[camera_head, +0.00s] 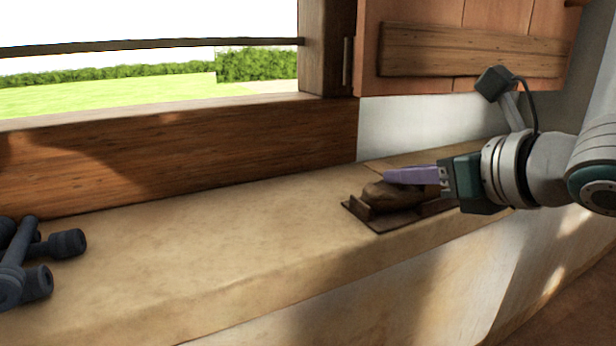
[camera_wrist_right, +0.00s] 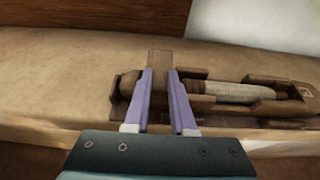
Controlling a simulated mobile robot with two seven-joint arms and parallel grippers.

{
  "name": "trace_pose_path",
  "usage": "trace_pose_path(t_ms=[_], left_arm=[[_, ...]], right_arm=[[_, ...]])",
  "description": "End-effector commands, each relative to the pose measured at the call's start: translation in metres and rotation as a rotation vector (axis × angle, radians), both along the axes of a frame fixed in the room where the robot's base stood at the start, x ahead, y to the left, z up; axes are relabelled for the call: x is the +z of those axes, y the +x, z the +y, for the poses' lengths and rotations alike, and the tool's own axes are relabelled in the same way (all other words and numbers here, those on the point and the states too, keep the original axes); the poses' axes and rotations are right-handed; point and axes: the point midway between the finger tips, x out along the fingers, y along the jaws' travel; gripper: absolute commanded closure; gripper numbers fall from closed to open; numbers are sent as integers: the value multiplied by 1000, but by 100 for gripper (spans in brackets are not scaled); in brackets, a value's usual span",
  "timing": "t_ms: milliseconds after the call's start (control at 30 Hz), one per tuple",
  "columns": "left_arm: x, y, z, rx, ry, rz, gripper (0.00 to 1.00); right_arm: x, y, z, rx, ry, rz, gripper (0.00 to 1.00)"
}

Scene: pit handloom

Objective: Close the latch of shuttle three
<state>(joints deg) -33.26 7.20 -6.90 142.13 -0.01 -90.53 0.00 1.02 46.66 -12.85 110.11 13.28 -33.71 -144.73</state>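A brown wooden shuttle (camera_wrist_right: 210,100) lies in a dark cradle on the ledge, with a pale wound bobbin inside it in the right wrist view. The shuttle's rounded end (camera_head: 385,194) shows in the head view, the rest partly hidden by my right gripper. A short flat wooden piece (camera_wrist_right: 161,62), which looks like the raised latch, stands up from the shuttle's left part. My right gripper (camera_head: 390,175) is over the shuttle. Its purple fingers (camera_wrist_right: 162,76) are apart, tips close to the wooden piece; I cannot tell if they touch it.
The pale ledge (camera_head: 220,232) runs along a wooden beam (camera_head: 200,150) under a window opening. The middle of the ledge is clear. A wooden shutter (camera_head: 460,50) hangs above the shuttle.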

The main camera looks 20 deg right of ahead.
Motion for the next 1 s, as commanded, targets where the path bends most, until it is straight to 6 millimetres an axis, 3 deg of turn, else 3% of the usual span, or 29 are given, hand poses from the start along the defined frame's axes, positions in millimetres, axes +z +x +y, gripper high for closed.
trace_pose_path(t_ms=[367,600,1000], left_arm=[[-2,0,0,2,-2,0,31],[-2,0,-2,6,-8,0,31],[-2,0,-2,7,-10,0,31]], right_arm=[[-2,5,1,1,0,1,77],[-2,5,1,1,0,1,100],[-2,5,1,1,0,0,100]])
